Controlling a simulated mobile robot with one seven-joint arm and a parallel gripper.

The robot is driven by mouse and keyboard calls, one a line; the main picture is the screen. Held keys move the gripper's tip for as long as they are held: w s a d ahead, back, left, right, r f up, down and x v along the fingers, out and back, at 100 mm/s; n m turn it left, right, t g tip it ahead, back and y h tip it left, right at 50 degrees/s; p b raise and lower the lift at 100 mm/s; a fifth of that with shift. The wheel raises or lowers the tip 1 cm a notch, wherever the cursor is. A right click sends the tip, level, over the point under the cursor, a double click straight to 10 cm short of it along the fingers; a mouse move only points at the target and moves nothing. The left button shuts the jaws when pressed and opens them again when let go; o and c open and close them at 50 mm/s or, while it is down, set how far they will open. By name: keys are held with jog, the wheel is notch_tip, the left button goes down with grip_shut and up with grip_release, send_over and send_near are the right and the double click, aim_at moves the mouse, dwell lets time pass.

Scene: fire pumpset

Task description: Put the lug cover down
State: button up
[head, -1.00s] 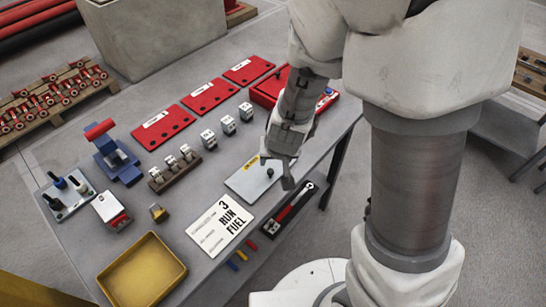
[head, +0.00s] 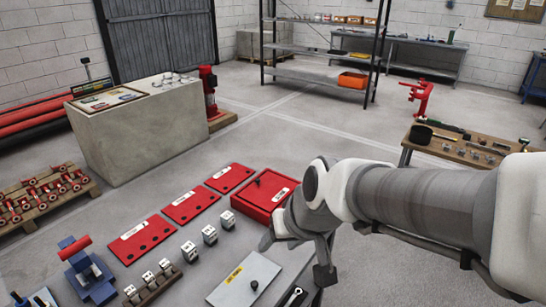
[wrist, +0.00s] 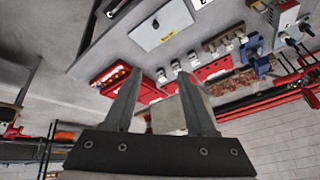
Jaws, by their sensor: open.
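A flat pale-grey plate with a yellow label and a black knob, which looks like the lug cover (head: 240,285), lies flat on the grey table. It also shows in the wrist view (wrist: 163,27), near the top. My gripper (wrist: 160,74) is open, with nothing between its two fingers. It is apart from the plate.
Red plates (head: 190,204) and a red tray (head: 262,196) lie behind the cover, with small grey blocks (head: 209,235) to its left. A blue fixture (head: 88,275) stands farther left. A concrete block (head: 140,135) stands beyond the table. Open floor lies behind.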

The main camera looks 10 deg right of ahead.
jog(key=s+d+r+h, duration=0.2)
jog(key=s+d+r, duration=0.4)
jog(key=s, duration=0.2)
jog(key=shift+d+r+m+t, duration=0.15)
jog(key=shift+d+m+t, duration=0.1)
jog(key=shift+m+t, duration=0.05)
jog(key=shift+c, duration=0.5)
jog(key=shift+d, duration=0.15)
